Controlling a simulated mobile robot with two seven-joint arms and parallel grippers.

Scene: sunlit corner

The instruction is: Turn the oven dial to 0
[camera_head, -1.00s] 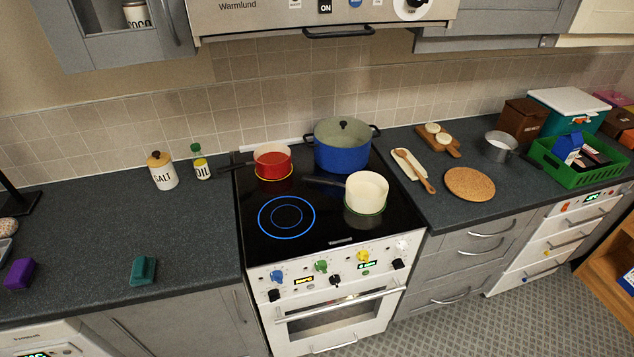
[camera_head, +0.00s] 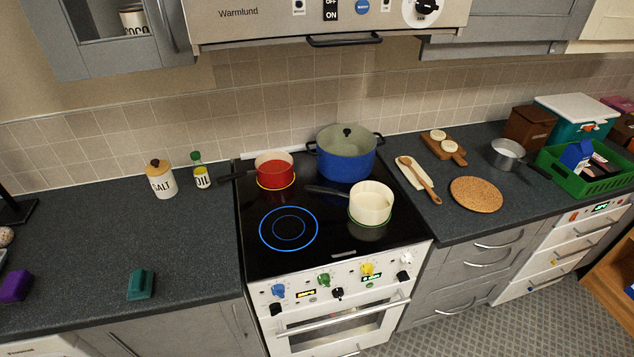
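The white oven (camera_head: 330,325) stands below a black cooktop (camera_head: 250,250). Its front panel carries several knobs: a blue knob (camera_head: 278,291), a green knob (camera_head: 324,279), a yellow knob (camera_head: 367,269), a white knob (camera_head: 406,258) and black knobs, one in the lower middle (camera_head: 337,293). Two small lit displays sit between them. The dial markings are too small to read, so I cannot tell which dial is the oven's or where it points. Neither of my grippers is in view.
A red pot (camera_head: 275,170), a blue pot (camera_head: 346,155) and a cream saucepan (camera_head: 371,203) stand on the cooktop; the front left ring glows blue. The range hood (camera_head: 260,25) hangs above. Floor (camera_head: 430,330) shows at the lower right.

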